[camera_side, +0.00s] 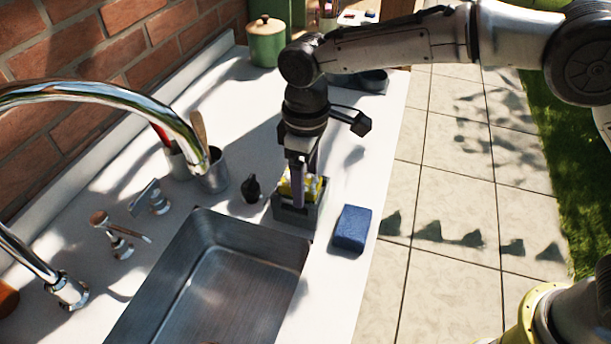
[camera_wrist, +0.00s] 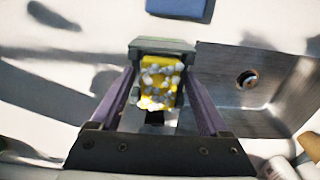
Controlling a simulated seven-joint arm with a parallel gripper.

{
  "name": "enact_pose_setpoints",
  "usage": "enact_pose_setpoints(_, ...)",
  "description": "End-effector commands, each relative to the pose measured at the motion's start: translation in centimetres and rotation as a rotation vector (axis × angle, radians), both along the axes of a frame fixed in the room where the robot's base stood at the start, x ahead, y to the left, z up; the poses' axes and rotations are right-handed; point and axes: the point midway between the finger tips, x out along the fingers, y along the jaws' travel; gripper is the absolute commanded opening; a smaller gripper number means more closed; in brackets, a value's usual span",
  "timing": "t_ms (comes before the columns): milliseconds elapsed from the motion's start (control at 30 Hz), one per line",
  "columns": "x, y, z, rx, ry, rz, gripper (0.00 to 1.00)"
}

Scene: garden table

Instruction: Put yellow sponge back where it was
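The yellow sponge (camera_wrist: 160,82), speckled with white, sits in a small dark grey holder (camera_side: 291,216) on the counter beside the sink. In the side view the sponge (camera_side: 287,187) shows above the holder's rim, partly hidden by my finger. My gripper (camera_wrist: 160,76) points down over the holder. Its two purple fingers are apart, one on each side of the sponge, with narrow gaps seeming to show between them and it. The fingertips are low at the holder; whether they touch its rim is unclear.
A blue sponge or block (camera_side: 351,228) lies right of the holder near the counter edge. The steel sink (camera_side: 215,280) is at the front left. A small dark bottle (camera_side: 251,188) and a metal utensil cup (camera_side: 214,172) stand left of the holder. A green pot (camera_side: 267,45) stands behind.

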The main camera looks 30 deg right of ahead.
Motion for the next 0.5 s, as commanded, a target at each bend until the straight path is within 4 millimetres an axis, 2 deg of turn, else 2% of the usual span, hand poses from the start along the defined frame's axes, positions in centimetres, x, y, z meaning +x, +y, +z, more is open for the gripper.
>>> enact_pose_setpoints(333,0.0,0.0,0.2,0.001,-0.001,0.000,0.84)
enact_pose_setpoints(500,0.1,0.1,2.1,0.002,-0.004,0.000,0.84)
